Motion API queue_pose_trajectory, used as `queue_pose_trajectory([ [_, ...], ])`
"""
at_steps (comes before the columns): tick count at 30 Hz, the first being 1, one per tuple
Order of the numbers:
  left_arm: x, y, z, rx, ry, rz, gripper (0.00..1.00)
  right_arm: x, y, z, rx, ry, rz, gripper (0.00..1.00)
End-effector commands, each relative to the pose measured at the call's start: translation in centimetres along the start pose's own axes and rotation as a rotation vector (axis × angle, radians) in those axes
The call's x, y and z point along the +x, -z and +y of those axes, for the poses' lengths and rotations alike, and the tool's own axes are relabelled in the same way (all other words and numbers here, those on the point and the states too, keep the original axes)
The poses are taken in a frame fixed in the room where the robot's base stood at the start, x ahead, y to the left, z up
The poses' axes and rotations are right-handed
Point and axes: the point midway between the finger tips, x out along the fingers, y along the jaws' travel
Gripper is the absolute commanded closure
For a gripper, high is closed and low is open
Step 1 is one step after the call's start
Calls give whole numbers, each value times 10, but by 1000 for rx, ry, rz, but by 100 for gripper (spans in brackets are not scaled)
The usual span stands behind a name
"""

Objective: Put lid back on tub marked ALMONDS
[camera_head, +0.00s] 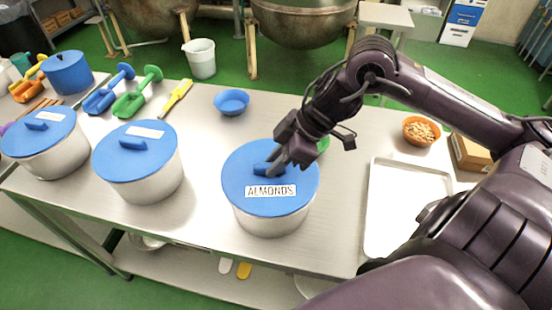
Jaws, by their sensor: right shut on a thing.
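The tub marked ALMONDS (270,222) is a round, pale grey container standing near the front middle of the metal table. Its blue lid (242,172) lies over the tub's top, with the ALMONDS label on the lid's near side. The lid looks level and lined up with the rim; I cannot tell whether it is fully seated. My right gripper (275,166) comes down from the upper right and is shut on the lid's blue handle. The fingers hide part of the handle. My left gripper is not in view.
Two more blue-lidded tubs (140,185) (48,160) stand to the left. A blue bowl (231,102), a yellow brush (176,97) and scoops (138,95) lie behind. A metal tray (392,215) and an orange bowl of nuts (421,131) are at right. Bare table separates the tubs.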

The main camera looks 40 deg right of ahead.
Motion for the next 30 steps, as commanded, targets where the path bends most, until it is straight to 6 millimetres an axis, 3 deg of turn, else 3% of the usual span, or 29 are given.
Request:
queue_pose_trajectory([
  [27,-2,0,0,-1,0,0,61,2,-2,1,0,-1,0,100],
  [28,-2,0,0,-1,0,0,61,2,-2,0,0,-1,0,80],
  [30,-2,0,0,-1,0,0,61,2,-2,0,0,-1,0,71],
])
